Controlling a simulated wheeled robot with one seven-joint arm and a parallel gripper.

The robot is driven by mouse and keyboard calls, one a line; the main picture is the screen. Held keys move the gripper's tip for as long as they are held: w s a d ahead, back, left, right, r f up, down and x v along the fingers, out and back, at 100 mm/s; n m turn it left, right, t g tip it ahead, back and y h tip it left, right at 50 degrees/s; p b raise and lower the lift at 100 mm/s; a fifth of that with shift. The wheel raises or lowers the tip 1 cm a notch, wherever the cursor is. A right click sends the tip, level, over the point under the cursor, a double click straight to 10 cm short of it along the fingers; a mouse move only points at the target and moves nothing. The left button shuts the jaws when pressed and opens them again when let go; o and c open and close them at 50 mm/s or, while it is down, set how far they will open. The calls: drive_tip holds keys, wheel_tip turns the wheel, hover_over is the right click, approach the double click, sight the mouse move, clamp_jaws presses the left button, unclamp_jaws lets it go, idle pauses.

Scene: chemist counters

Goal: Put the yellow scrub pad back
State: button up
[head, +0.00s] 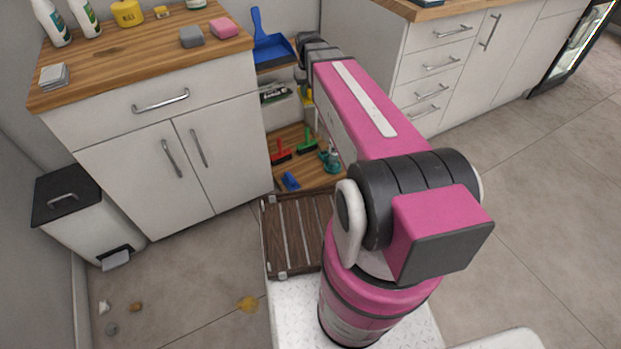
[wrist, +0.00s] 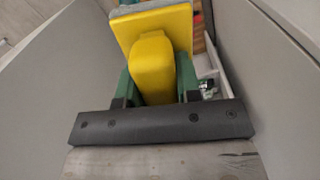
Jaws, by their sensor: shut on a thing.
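The yellow scrub pad (wrist: 155,62) is between the green fingers of my gripper (wrist: 156,78) in the wrist view. It has a rounded yellow grip, a flat yellow plate and a greyish layer at the plate's far edge. My gripper is shut on the grip. In the head view a small bit of the yellow pad (head: 307,96) shows in the gap between the counters, beside my arm. My arm hides most of the gripper there.
Red (head: 281,152) and green (head: 307,140) brushes and a blue one (head: 291,181) are on a low wooden shelf (head: 322,180) in the gap. A blue dustpan (head: 270,42) is above. Cabinet walls stand close on both sides. Grey (head: 192,37) and pink (head: 224,28) sponges lie on the left counter.

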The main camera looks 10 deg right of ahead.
drive_tip(key=s+a+f+n, duration=0.1)
drive_tip(key=a+f, duration=0.1)
drive_tip(key=f, duration=2)
drive_tip(key=s+a+f+n, duration=0.1)
drive_tip(key=s+a+f, duration=0.1)
drive_tip(key=f, duration=2.1)
drive_tip(key=w+d+f, duration=0.1)
drive_tip(key=w+f, duration=0.1)
drive_tip(key=w, duration=0.1)
drive_tip(key=w+d+f, duration=0.2)
drive_tip(key=w, duration=0.2)
drive_tip(key=w+d+f, duration=0.2)
drive_tip(key=w, duration=0.1)
drive_tip(key=shift+w+d+f, duration=0.25)
drive_tip(key=shift+f, duration=2.05)
drive_tip(key=shift+f, duration=0.15)
drive_tip(key=o, duration=0.8)
drive_tip(key=shift+o, duration=0.2)
